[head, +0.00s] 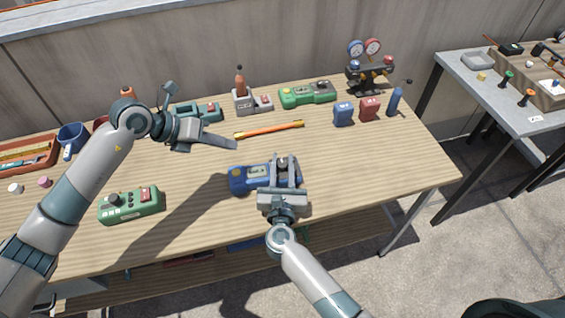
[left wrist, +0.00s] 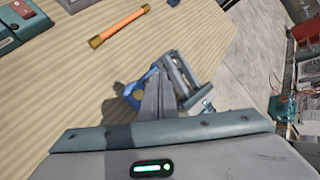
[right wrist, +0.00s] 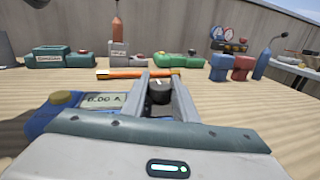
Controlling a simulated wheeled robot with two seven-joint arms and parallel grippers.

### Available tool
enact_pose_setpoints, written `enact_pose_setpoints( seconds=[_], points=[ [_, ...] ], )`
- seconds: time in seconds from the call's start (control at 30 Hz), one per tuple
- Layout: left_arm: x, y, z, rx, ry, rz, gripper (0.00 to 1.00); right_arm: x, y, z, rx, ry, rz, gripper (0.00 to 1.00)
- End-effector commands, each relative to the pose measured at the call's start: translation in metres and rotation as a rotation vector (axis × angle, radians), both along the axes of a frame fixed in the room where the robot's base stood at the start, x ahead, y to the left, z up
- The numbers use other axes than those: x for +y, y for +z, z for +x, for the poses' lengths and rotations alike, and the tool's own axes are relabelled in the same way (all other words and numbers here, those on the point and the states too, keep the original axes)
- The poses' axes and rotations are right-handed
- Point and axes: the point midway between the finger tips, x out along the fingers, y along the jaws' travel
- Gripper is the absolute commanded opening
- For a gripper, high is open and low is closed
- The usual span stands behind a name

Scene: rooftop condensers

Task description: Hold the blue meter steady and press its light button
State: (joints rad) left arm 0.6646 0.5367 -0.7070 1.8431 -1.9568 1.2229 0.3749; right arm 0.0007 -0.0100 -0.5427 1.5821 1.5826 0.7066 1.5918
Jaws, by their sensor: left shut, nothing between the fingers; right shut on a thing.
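The blue meter (head: 238,182) lies on the wooden table near its front edge. In the right wrist view the meter (right wrist: 42,117) shows a yellow round button (right wrist: 62,98) at its left end and a display reading about 0.00 A. My right gripper (head: 284,164) is shut on the meter, its fingers on either side of the dark knob (right wrist: 160,92). My left gripper (head: 234,146) is shut and empty, above the table, behind and to the left of the meter. In the left wrist view its fingertips (left wrist: 160,78) hide part of the meter (left wrist: 133,92).
An orange-handled rod (head: 268,129) lies behind the meter. A green meter (head: 130,205) is at the front left; another green one (head: 307,94) is at the back. Gauges (head: 369,72) and small blue and red blocks stand at the back right. The table right of the meter is clear.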

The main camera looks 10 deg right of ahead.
Motion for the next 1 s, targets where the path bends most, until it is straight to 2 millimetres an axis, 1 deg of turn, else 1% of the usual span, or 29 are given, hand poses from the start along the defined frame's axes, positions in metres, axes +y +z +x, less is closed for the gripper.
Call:
enact_pose_setpoints(
  seconds=[0.17, 0.37, 0.7, 0.9, 1.0],
  points=[
    [0.000, -0.005, 0.000, 0.002, 0.000, 0.001, 0.00, 0.000, 0.000, 0.000, 0.001, 0.001, 0.002, 0.00],
    [0.000, -0.020, -0.001, 0.003, 0.000, 0.001, 0.00, 0.000, 0.000, 0.000, 0.001, 0.001, 0.002, 0.00],
    [0.000, -0.059, -0.001, 0.004, 0.000, 0.000, 0.00, 0.000, 0.000, 0.000, 0.001, 0.001, 0.002, 0.00],
    [0.000, -0.078, 0.000, 0.003, 0.000, 0.001, 0.00, 0.000, 0.000, 0.000, 0.001, 0.001, 0.002, 0.00],
    [0.000, -0.084, 0.000, 0.003, 0.000, 0.001, 0.00, 0.000, 0.000, 0.000, 0.001, 0.001, 0.002, 0.00]
  ],
)
